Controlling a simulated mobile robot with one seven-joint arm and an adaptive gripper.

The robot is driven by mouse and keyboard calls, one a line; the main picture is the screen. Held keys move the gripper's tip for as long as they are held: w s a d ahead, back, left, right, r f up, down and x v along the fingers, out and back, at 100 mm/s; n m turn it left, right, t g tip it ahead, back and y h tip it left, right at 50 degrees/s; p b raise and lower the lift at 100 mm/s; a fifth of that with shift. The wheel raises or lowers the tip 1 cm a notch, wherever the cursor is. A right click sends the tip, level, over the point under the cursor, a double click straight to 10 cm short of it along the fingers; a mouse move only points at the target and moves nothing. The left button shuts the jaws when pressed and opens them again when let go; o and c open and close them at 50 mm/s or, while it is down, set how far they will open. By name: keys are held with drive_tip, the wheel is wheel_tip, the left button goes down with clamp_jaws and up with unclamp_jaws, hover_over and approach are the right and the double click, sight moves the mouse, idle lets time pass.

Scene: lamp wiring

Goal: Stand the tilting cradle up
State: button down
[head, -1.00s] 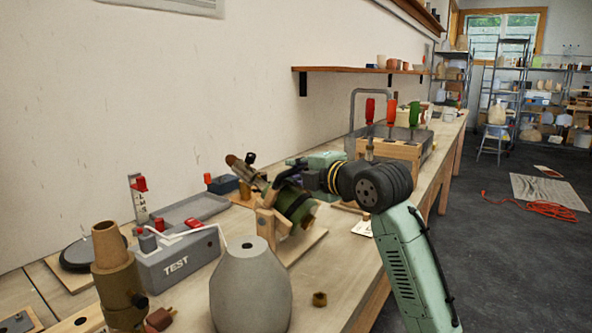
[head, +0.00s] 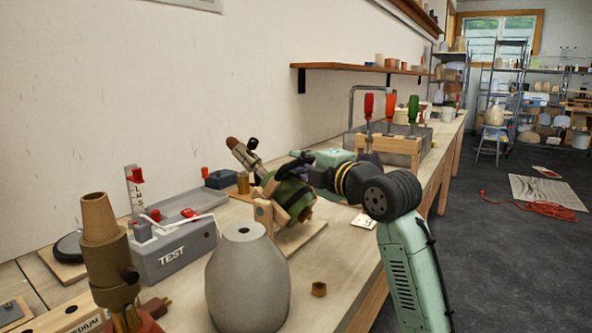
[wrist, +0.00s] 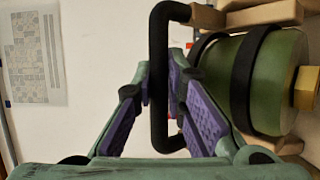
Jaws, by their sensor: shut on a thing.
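The tilting cradle (head: 264,213) is a wooden frame on a flat wooden base (head: 304,238). It carries a green body (head: 300,203) with black straps; the body also shows in the wrist view (wrist: 273,80). A metal stem with a brown tip (head: 246,156) leans up and to the left from it, so the cradle is tilted. My gripper (wrist: 160,78) has purple pads and is shut on the cradle's black handle (wrist: 158,35). In the head view my gripper is at the green body's upper right, its fingers partly hidden.
A grey vase-like lamp body (head: 247,285) stands in front of the cradle. A grey TEST box (head: 175,252) is to the left, and a brown socket piece (head: 98,218) nearer. A small brass nut (head: 318,289) lies on the bench.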

drive_tip(key=s+d+f+m+t+y+b, duration=0.2)
drive_tip(key=f+b, duration=0.5)
drive_tip(key=b, duration=0.9)
drive_tip(key=shift+s+d+m+t+b, duration=0.35)
drive_tip(key=shift+s+d+t, duration=0.25)
drive_tip(key=shift+d+t, duration=0.7)
drive_tip(key=shift+f, duration=0.1)
drive_tip(key=c, duration=1.6)
unclamp_jaws()
drive_tip(key=shift+c, duration=0.2)
drive_tip(key=shift+o, duration=0.2)
drive_tip(key=shift+d, duration=0.1)
